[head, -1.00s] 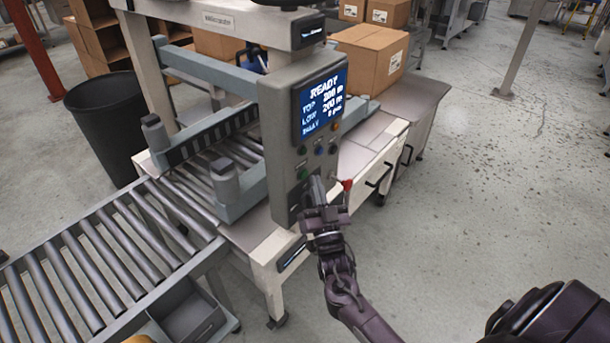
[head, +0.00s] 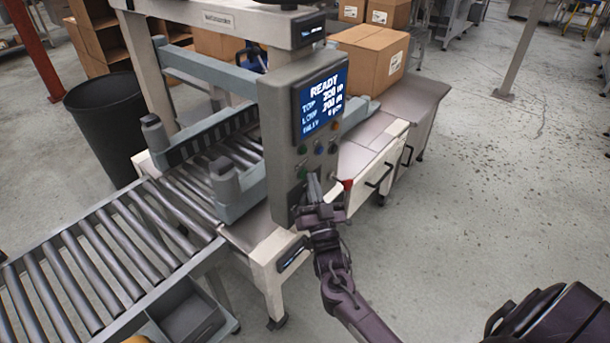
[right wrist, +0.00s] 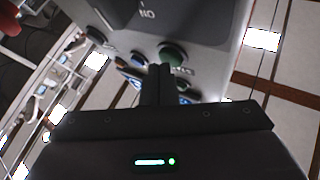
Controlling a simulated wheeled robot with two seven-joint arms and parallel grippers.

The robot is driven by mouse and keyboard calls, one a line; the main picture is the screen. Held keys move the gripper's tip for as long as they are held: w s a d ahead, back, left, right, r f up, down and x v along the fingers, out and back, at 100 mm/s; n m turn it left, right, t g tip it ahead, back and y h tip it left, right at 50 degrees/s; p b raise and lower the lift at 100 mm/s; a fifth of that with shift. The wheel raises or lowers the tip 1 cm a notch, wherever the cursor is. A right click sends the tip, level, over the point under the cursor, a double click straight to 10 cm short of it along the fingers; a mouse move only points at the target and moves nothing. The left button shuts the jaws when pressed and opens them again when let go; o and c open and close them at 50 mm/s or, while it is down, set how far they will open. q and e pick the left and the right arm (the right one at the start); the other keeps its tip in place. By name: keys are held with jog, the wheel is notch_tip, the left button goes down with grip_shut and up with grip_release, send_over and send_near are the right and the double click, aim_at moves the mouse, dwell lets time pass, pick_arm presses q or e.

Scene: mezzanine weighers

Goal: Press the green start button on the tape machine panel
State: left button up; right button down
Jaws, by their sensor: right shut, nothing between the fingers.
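The tape machine's grey panel (head: 277,130) stands upright at the middle of the head view. Its blue screen (head: 321,92) reads READY. Below are several small coloured buttons. The right fingers are shut and empty. I cannot tell whether they touch the button. My left gripper is not in view.
A red knob (head: 347,184) sits just right of the right fingers. A roller conveyor (head: 120,245) runs into the machine from the left. A cardboard box (head: 368,58) stands behind the panel. A black bin (head: 105,125) is at left.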

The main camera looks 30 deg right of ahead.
jog(key=shift+w+a, duration=0.1)
jog(key=shift+w, duration=0.05)
dwell(0.6)
jog(key=shift+s+d, duration=0.3)
jog(key=shift+s, duration=0.45)
jog(key=shift+s+p, duration=0.1)
jog(key=shift+p, duration=0.25)
jog(key=shift+s+d+p, duration=0.3)
jog(key=shift+s, duration=0.45)
jog(key=shift+s+d+p, duration=0.3)
jog(key=shift+s+d, duration=0.05)
jog(key=shift+s, duration=0.35)
jog(key=shift+s+d+p, duration=0.3)
jog(key=shift+s, duration=0.45)
